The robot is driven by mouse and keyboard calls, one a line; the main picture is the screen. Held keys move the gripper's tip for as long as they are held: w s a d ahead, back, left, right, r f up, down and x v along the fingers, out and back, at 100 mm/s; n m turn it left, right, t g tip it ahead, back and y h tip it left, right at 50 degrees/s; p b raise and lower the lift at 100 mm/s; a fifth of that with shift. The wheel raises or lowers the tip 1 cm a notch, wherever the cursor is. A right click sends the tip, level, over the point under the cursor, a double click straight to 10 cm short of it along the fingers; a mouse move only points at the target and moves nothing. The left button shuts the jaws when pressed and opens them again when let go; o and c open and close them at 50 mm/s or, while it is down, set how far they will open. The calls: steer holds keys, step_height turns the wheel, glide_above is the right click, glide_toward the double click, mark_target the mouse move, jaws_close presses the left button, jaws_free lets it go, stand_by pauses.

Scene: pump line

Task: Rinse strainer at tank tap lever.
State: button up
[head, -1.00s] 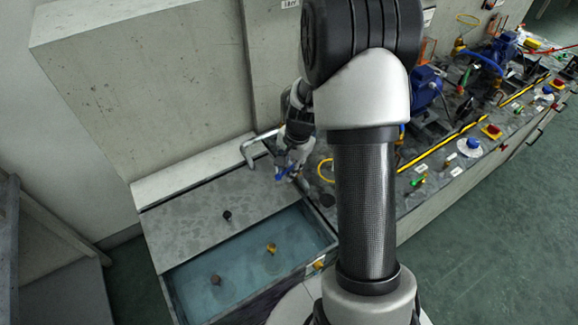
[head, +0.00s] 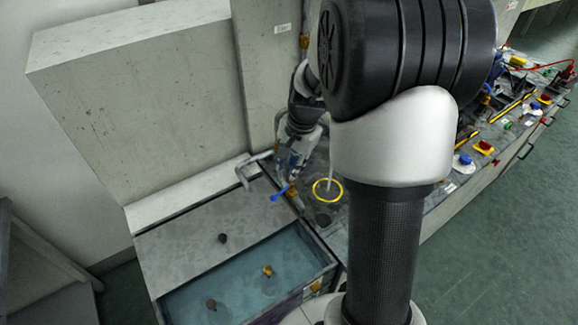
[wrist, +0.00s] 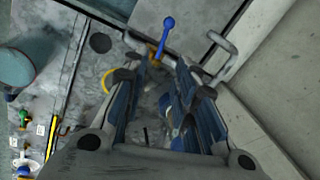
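A blue tap lever (head: 280,193) shows at the tank's back right corner. In the wrist view the lever (wrist: 166,38) stands just beyond my fingertips, with its round knob away from me. My gripper (wrist: 155,74) is open, with a visible gap and nothing held between its fingers. In the head view my gripper (head: 291,168) is just above and behind the lever. A bent grey pipe (head: 246,172) is beside it, over the tank edge. The tank (head: 220,283) holds teal water under a partial grey cover. I cannot clearly identify a strainer.
A yellow ring (head: 327,190) lies on the bench right of the lever, beside a dark round hole. Dark and yellow knobs (head: 267,270) show at the tank. Bottles and switches crowd the bench further right.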

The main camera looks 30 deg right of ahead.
steer(key=d+f+n+h, duration=0.1)
steer(key=d, duration=0.1)
steer(key=d+f+n+p, duration=0.1)
steer(key=d, duration=0.2)
steer(key=s+d+f+n+t+h, duration=0.1)
steer(key=d, duration=0.1)
steer(key=shift+d+h+p, duration=0.3)
steer(key=shift+d, duration=0.05)
steer(key=c, duration=0.4)
steer(key=d+n+t, duration=0.1)
steer(key=n, duration=0.1)
steer(key=d+f+n+t+h+p, duration=0.1)
steer(key=d+n, duration=0.1)
steer(key=shift+w+d+f+n, duration=0.1)
steer(key=shift+d+n, duration=0.05)
steer(key=shift+n, duration=0.15)
jaws_close()
steer(key=n+t+y, duration=0.5)
steer(key=n+y, duration=0.1)
steer(key=n, duration=0.4)
glide_above(282, 191)
steer(key=w+a, duration=0.2)
steer(key=w, duration=0.2)
step_height(282, 191, down, 5)
steer(key=s, duration=0.1)
steer(key=s+f+b, duration=0.1)
steer(key=s+d, duration=0.1)
steer(key=shift+s+f+m+b, duration=0.25)
steer(key=shift+f+m+b, duration=0.05)
steer(key=shift+b, duration=0.05)
